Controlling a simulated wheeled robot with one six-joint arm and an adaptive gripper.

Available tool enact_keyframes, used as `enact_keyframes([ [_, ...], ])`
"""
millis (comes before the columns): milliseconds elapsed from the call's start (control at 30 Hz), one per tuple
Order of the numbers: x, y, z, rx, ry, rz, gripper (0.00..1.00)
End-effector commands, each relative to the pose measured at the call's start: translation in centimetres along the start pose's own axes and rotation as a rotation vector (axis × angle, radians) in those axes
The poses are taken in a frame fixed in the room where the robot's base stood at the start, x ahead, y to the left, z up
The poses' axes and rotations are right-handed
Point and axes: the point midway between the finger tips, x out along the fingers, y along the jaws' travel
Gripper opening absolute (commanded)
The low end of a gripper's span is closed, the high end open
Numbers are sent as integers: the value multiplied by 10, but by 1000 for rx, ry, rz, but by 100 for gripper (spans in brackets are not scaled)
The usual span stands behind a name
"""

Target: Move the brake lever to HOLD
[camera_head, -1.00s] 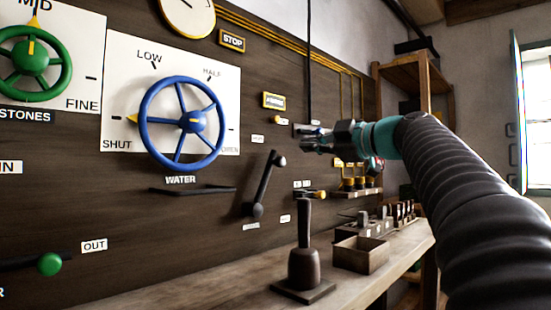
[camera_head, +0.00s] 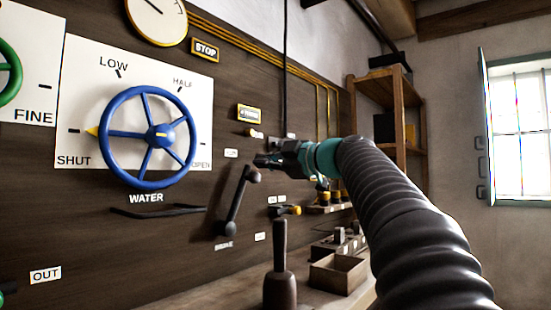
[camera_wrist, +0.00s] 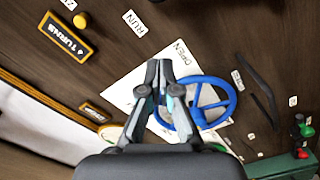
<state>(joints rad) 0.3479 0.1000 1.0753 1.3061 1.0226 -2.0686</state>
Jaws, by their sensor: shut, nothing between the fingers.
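The brake lever (camera_head: 236,203) is a dark arm on the wall panel, right of the blue wheel. It slants up and right from its low pivot to a dark knob. A small label, apparently BRAKE, sits below the pivot. My gripper (camera_head: 262,160) is just above and right of the knob in the head view; whether they touch cannot be told. My gripper's fingers (camera_wrist: 158,75) are together and empty in the wrist view. A RUN label (camera_wrist: 135,22) shows in the wrist view. I cannot make out the brake lever there, nor read a HOLD label.
The blue WATER wheel (camera_head: 150,137) is left of the lever, with a dark bar (camera_head: 160,211) below it. A dark upright handle (camera_head: 280,270) stands below right, near an open wooden box (camera_head: 338,273).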

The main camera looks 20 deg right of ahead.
Motion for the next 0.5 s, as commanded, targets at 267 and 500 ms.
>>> enact_keyframes([
  [267,50,1,3,2,-1,-2,0],
  [500,54,0,32,0,-2,-1,0],
])
